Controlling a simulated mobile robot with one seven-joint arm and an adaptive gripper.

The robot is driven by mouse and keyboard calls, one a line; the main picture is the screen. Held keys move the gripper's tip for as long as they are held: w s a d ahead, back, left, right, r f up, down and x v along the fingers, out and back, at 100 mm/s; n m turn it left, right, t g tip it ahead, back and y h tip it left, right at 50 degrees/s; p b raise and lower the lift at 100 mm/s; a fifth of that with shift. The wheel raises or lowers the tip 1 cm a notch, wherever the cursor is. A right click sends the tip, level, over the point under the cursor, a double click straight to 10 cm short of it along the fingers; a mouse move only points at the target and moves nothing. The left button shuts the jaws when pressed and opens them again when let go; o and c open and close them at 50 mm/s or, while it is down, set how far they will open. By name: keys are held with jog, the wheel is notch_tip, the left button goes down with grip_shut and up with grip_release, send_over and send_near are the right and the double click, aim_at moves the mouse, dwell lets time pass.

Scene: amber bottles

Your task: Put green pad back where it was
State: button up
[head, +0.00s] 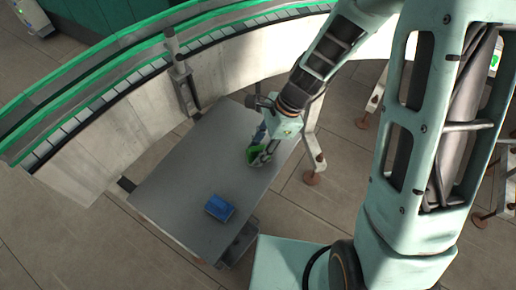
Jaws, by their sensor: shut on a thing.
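The green pad (253,154) is in the head view, near the far right part of the grey table (165,197). My gripper (262,158) is at the pad and shut on it. The gripper's fingers and wrist cover part of the pad. I cannot tell whether the pad touches the tabletop or is held just above it.
A blue block (219,208) lies on the table's nearer part. A small blue thing (260,132) shows behind my gripper, partly hidden. A curved conveyor (110,95) with green rails runs behind the table. The left and middle of the tabletop are clear.

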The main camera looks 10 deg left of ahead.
jog(key=o, duration=1.1)
jog(key=shift+w+d+r+p, duration=0.1)
jog(key=shift+r+p, duration=0.2)
jog(key=shift+r, duration=0.15)
jog(key=p+v, duration=0.1)
jog(key=v, duration=1)
jog(key=shift+r, duration=0.25)
jog(key=shift+d, duration=0.1)
